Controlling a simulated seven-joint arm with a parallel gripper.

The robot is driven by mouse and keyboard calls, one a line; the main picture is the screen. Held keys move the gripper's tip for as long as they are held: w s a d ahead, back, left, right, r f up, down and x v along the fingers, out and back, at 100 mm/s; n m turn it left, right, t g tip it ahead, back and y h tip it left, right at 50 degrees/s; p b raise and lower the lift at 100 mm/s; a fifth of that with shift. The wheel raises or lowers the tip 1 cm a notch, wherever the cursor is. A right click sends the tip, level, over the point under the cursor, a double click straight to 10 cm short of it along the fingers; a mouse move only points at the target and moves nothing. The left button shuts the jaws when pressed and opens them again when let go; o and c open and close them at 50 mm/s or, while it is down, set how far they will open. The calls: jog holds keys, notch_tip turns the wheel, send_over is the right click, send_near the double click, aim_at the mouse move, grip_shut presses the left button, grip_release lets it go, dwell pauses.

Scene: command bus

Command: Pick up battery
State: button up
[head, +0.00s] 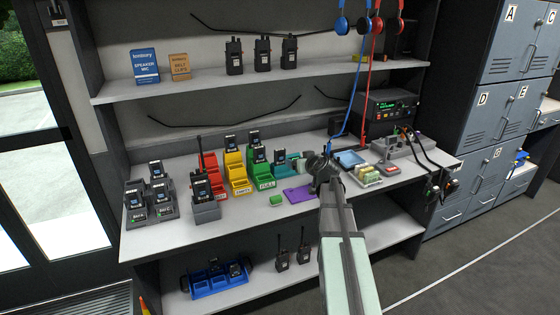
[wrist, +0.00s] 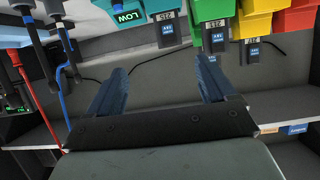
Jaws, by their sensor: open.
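The wrist view shows a battery (wrist: 167,30) at the teal bin (wrist: 138,10), labelled LOW, and another battery (wrist: 215,35) at the green bin (wrist: 205,8). My gripper (head: 320,164) is over the counter, right of the teal bin. In the wrist view my gripper (wrist: 162,66) is open, nothing between its fingers. Which battery is meant cannot be told.
A purple mat (head: 300,194) and a small green block (head: 276,201) lie in front of the bins. A tray of pale blocks (head: 367,176) is right of my gripper. Chargers with radios (head: 150,205) stand at left. Red and blue headset cords (head: 362,85) hang behind my gripper.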

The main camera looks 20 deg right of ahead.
send_near(281, 158)
jog(key=w, duration=0.2)
jog(key=shift+f+x, duration=0.15)
jog(key=shift+x, duration=1.3)
jog(key=shift+f+x, duration=0.15)
jog(key=shift+x, duration=1.35)
jog(key=shift+s+d, duration=0.15)
jog(key=c, duration=1.3)
jog(key=shift+r, duration=0.1)
notch_tip(281, 158, up, 10)
